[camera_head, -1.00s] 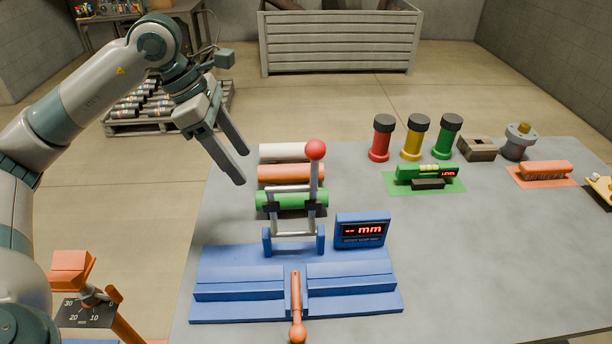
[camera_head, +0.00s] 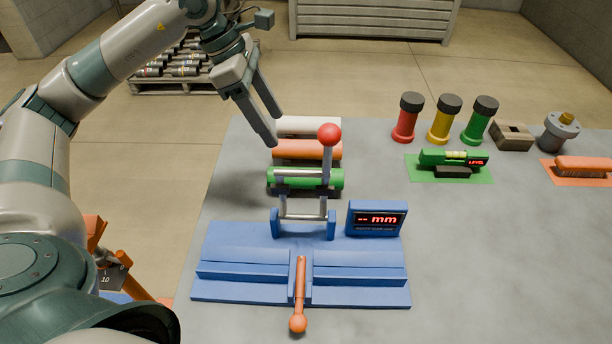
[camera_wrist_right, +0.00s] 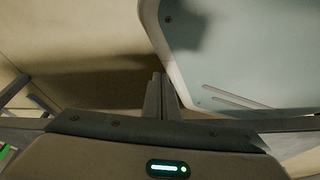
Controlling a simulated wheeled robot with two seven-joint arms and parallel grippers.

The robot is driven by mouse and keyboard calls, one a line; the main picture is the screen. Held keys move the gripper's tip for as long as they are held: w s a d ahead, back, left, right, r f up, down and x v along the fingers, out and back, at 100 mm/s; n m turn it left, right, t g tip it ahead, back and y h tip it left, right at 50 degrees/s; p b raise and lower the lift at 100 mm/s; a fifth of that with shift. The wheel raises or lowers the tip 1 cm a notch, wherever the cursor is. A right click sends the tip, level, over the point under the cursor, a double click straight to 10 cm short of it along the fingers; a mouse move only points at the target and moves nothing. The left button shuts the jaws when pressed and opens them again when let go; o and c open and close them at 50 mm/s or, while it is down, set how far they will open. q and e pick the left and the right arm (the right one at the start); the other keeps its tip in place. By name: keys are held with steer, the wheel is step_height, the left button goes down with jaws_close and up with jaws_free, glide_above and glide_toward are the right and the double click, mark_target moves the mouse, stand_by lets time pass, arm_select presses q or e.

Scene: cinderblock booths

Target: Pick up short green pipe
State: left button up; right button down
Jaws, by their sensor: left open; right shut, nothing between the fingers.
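The short green pipe (camera_head: 333,178) lies on the grey table behind the blue clamp fixture (camera_head: 250,262), partly hidden by the fixture's metal lever frame. An orange pipe (camera_head: 290,149) and a white pipe (camera_head: 300,126) lie behind it, side by side. My left gripper (camera_head: 268,128) is open and empty, above the table's left edge, to the left of the white and orange pipes and apart from the green pipe. My right gripper (camera_wrist_right: 162,85) is shut and empty in the right wrist view; no pipe shows there.
The fixture's red-knobbed lever (camera_head: 329,135) stands upright close to the pipes. A blue display (camera_head: 376,218) sits to its right. A green level (camera_head: 453,160) and red, yellow and green capped cylinders (camera_head: 444,119) stand farther right.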

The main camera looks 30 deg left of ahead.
mark_target(337, 175)
arm_select(q)
steer(key=p+x, duration=0.2)
steer(key=x, duration=0.6)
steer(key=shift+d+f+p, duration=0.15)
steer(key=shift+f+p, duration=0.1)
steer(key=shift+p, duration=0.1)
steer(key=shift+x, duration=0.9)
steer(key=shift+d+f, duration=0.1)
steer(key=shift+f, duration=0.15)
arm_select(e)
steer(key=s+d+g, duration=0.2)
steer(key=s+d, duration=0.2)
steer(key=s, duration=0.6)
steer(key=shift+s+d+g+h, duration=0.15)
steer(key=shift+s+g+h, duration=0.15)
steer(key=shift+g+h, duration=0.1)
arm_select(q)
steer(key=shift+p, duration=0.3)
steer(key=shift+w+d+f+p, duration=0.1)
steer(key=shift+d+f+p, duration=0.15)
steer(key=shift+f+p, duration=0.4)
steer(key=p+x, duration=0.1)
steer(key=x, duration=0.2)
steer(key=shift+p, duration=0.3)
steer(key=shift+w+d+f, duration=0.1)
steer(key=shift+f, duration=0.35)
arm_select(e)
step_height(337, 175, up, 3)
steer(key=shift+r, duration=0.1)
